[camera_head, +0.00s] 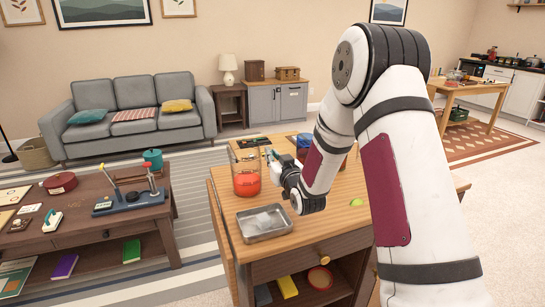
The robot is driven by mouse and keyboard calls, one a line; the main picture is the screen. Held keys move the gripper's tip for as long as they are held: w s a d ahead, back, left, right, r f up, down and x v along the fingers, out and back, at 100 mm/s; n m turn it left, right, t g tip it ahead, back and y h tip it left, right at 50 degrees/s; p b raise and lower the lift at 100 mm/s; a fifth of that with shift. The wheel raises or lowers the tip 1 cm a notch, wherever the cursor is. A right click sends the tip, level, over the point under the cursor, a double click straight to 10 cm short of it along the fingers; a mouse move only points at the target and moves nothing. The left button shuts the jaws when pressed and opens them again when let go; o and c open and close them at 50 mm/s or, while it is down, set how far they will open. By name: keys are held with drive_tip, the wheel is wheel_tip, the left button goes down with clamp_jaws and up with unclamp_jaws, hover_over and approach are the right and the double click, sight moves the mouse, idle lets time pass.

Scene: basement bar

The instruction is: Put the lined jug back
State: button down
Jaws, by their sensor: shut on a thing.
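The lined jug (246,182) is a clear, upright vessel with red-orange liquid in its lower part, at the left of the wooden cabinet top. My gripper (271,160) is at the jug's right side, shut on it. The contact is small and partly hidden by my gripper's own body. I cannot tell whether the jug's base touches the wood or hangs just above it.
A green round thing (357,202) lies right of my wrist. Dark and blue things stand behind, partly hidden by my arm. A coffee table (98,231) stands left.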

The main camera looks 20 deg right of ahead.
drive_tip(key=shift+r, duration=0.1)
drive_tip(key=c, duration=2.1)
unclamp_jaws()
drive_tip(key=shift+f, duration=0.2)
drive_tip(key=o, duration=0.4)
drive_tip(key=shift+r, duration=0.1)
